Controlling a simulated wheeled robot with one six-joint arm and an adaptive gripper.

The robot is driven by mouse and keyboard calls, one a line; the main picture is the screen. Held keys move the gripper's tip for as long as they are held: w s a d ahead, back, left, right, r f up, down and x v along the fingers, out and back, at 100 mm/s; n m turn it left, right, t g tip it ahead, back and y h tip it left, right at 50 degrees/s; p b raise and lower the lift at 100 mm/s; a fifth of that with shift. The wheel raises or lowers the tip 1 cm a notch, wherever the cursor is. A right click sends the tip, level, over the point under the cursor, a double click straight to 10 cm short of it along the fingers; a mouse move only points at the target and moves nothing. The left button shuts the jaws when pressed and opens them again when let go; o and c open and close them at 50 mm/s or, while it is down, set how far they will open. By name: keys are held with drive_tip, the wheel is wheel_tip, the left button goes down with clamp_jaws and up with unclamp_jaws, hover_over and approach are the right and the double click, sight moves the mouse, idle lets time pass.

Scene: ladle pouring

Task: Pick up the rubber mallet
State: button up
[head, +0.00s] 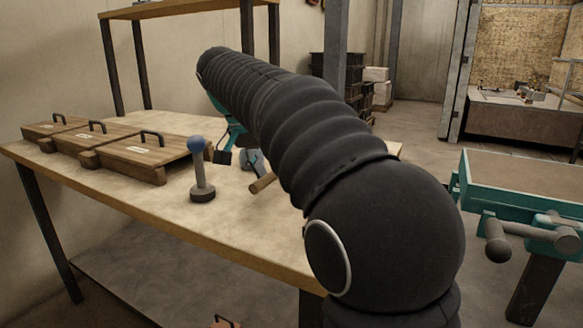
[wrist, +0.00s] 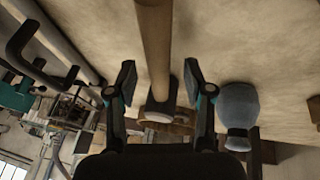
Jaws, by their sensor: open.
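The rubber mallet shows in the wrist view as a light wooden handle (wrist: 155,40) running down from the top edge to a dark head, partly hidden near my gripper. My gripper (wrist: 158,78) is open, with one black finger on each side of the handle. Gaps show between the handle and both fingers. In the head view a short wooden handle end (head: 262,183) shows on the table, the rest hidden behind my arm. My teal gripper (head: 224,155) is partly visible just left of it.
On the workbench (head: 130,205), a blue-ball-topped grey post (head: 200,177) stands left of the handle. Wooden boxes with black handles (head: 135,152) line the back left. A grey-blue rounded object (wrist: 238,105) lies close beside the right finger. The bench's front left is clear.

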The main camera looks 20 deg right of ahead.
drive_tip(key=shift+x, duration=0.9)
clamp_jaws()
drive_tip(key=shift+r, duration=0.15)
